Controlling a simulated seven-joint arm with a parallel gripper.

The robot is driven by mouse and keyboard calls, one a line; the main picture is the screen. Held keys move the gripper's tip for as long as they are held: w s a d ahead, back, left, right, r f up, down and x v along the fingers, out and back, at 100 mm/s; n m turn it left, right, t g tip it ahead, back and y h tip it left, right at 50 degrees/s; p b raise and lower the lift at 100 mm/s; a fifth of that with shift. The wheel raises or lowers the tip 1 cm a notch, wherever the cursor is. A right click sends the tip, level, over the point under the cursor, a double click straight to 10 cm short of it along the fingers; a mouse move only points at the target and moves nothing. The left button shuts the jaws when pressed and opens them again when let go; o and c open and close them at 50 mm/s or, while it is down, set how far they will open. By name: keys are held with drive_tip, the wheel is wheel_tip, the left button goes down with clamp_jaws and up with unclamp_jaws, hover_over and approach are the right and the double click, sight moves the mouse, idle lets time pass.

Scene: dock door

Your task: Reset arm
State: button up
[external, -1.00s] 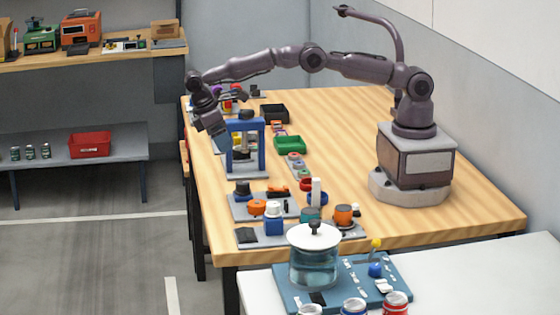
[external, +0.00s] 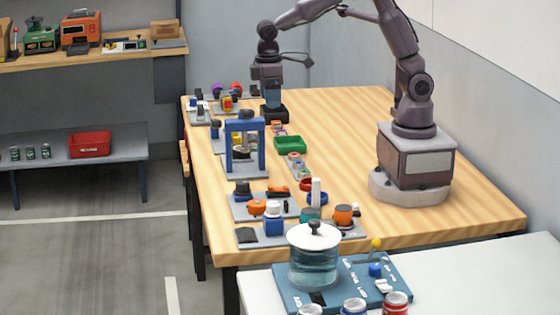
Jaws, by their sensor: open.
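My gripper (external: 272,104) points down above the back part of the wooden table, over or just in front of a black bin (external: 274,116). It looks empty, though its fingertips are small and dark against the bin. My arm is raised and bent, its upper part leaving the top of the picture. A blue press-like frame (external: 245,146) stands upright on the table in front of the gripper, apart from it.
A green tray (external: 290,145) and small coloured parts lie mid-table. Grey boards with knobs (external: 262,204) sit near the front. A lidded glass jar (external: 314,258) stands on a blue panel on the white table. The table's right side (external: 340,120) is clear.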

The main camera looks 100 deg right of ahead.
drive_tip(key=s+r+t, duration=0.3)
drive_tip(key=s+r, duration=0.1)
drive_tip(key=s, duration=0.6)
drive_tip(key=s+a+r+t, duration=0.1)
drive_tip(key=s+r+t, duration=0.2)
drive_tip(key=s, duration=0.7)
drive_tip(key=shift+r, duration=0.5)
